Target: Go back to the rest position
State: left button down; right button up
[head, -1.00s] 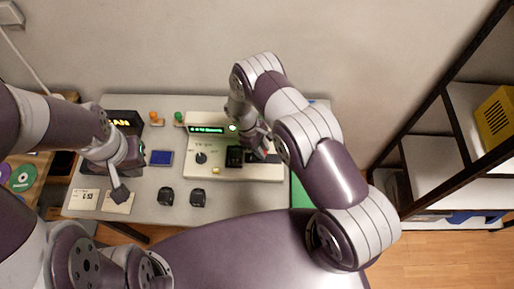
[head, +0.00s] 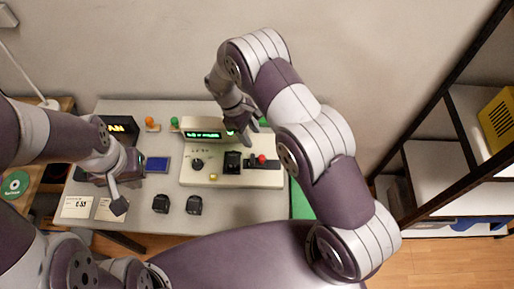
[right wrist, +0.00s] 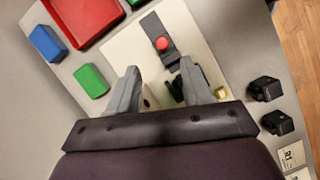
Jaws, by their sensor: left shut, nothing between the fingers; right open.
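My left gripper (head: 117,205) is at the left of the table in the head view, shut and empty, above the white cards. My right gripper (head: 255,132) is over the back part of the beige device (head: 230,178), beside its lit green display (head: 203,135). In the right wrist view its two grey fingers (right wrist: 163,92) are spread apart with nothing between them. The device carries a red-topped lever (head: 262,159), a black block (head: 232,162) and a dark knob (head: 197,163). The red top also shows in the right wrist view (right wrist: 162,43).
Two small black blocks (head: 161,203) (head: 194,205) stand on the front of the table. A blue-screened device (head: 157,164) lies left of the beige one. The right wrist view shows a red tray (right wrist: 85,18), a green block (right wrist: 91,81) and a blue block (right wrist: 47,43). A dark-framed shelf (head: 440,165) stands at the right.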

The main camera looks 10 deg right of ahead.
pick_arm(q)
jog(key=shift+r, duration=0.45)
pick_arm(e)
jog(key=shift+v, duration=1)
pick_arm(q)
notch_tip(320, 180, down, 4)
jog(key=b, duration=0.3)
jog(key=shift+w+b, duration=0.15)
jog(key=shift+b, duration=0.25)
pick_arm(e)
jog(key=s+d+r+m+t+y, duration=0.1)
jog(key=s+d+r+m, duration=0.3)
jog(key=s, duration=0.4)
jog(key=s+d+r+m+t+y, duration=0.2)
jog(key=s+d+r+m+t, duration=0.1)
jog(key=s+r+m, duration=0.3)
notch_tip(320, 180, up, 3)
jog(key=s+d, duration=0.1)
jog(key=s, duration=0.1)
jog(key=shift+s+f, duration=0.2)
jog(key=shift+s, duration=0.2)
pick_arm(q)
jog(key=shift+s, duration=0.2)
pick_arm(e)
jog(key=shift+s, duration=0.2)
